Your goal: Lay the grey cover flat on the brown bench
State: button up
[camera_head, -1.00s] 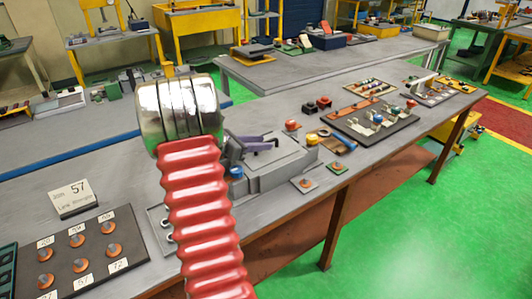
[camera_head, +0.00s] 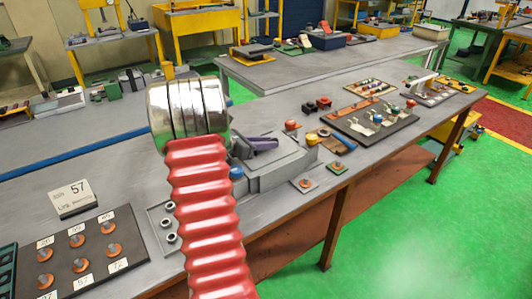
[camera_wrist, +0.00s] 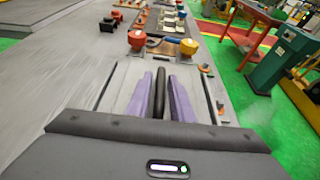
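The grey cover (camera_head: 290,165) seems to be the boxy grey piece on the brown bench, below my gripper. I cannot tell its edges from the fixture around it. My gripper (camera_head: 262,143) has purple fingers just over its top. In the wrist view my gripper (camera_wrist: 161,90) has one finger on each side of a dark upright bar, perhaps the cover's handle. The fingers are very close to the bar; whether they press on it is not clear. My red arm hides the cover's left part in the head view.
The brown bench (camera_head: 140,275) has a grey top. A dark plate with copper knobs (camera_head: 80,250) and a card marked 57 (camera_head: 72,198) lie on the left.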

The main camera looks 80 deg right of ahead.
grip_shut()
jog(key=shift+r, duration=0.2)
dwell(0.4)
notch_tip(320, 180, up, 10)
jog(key=shift+f, duration=0.1)
dwell(0.4)
dwell(0.5)
